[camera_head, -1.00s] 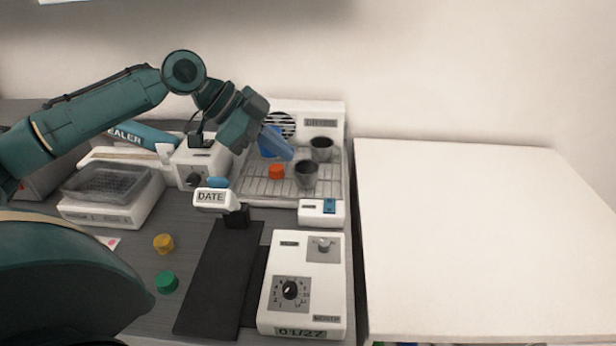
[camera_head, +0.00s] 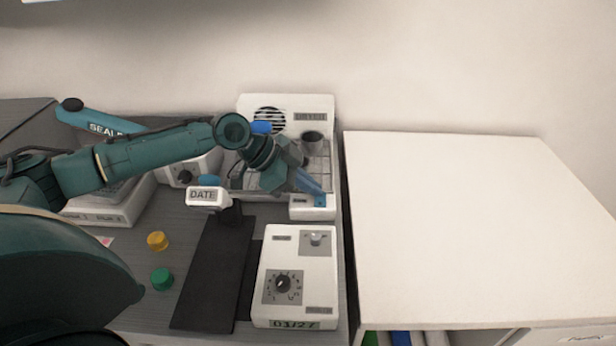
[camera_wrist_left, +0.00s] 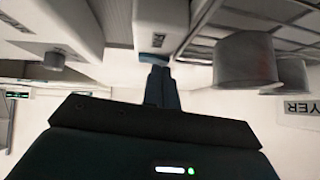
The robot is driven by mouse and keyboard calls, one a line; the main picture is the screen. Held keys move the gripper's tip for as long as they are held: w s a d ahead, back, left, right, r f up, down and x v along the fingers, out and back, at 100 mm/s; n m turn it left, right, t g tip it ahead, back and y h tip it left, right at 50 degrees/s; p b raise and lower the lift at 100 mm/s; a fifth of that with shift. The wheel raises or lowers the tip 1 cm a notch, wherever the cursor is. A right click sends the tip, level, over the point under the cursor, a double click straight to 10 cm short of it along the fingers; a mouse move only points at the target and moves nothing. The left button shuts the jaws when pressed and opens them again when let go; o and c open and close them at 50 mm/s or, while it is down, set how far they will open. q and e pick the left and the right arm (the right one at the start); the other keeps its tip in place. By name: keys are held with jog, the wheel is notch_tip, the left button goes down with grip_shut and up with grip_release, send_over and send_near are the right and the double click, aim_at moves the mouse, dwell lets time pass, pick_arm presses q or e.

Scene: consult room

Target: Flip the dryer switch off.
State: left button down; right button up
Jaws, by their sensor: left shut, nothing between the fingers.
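The white dryer (camera_head: 284,101) stands at the back of the counter, with a round vent and a "DRYER" label on its back panel. Its switch block (camera_head: 305,212) is at the front right corner. In the wrist view a blue switch (camera_wrist_left: 153,57) shows on a white face, right at the fingertips. My left gripper (camera_head: 319,192) is shut and empty, its blue fingers pointing down at the switch block and covering most of the switch. I cannot tell whether the tips (camera_wrist_left: 158,68) touch the switch. My right gripper is not in view.
A grey cup (camera_head: 312,142) stands on the dryer rack, close to my fingers. A white dial box (camera_head: 310,265) and a "DATE" stamp (camera_head: 206,196) stand in front. Yellow (camera_head: 157,240) and green (camera_head: 161,279) knobs lie at left. The white tabletop (camera_head: 470,230) at right is bare.

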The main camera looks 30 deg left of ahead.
pick_arm(q)
jog(key=shift+f, duration=0.25)
dwell(0.4)
jog(key=shift+s+d+p, duration=0.3)
jog(key=shift+s+p, duration=0.4)
jog(key=shift+p, duration=0.1)
jog(key=shift+r, duration=0.25)
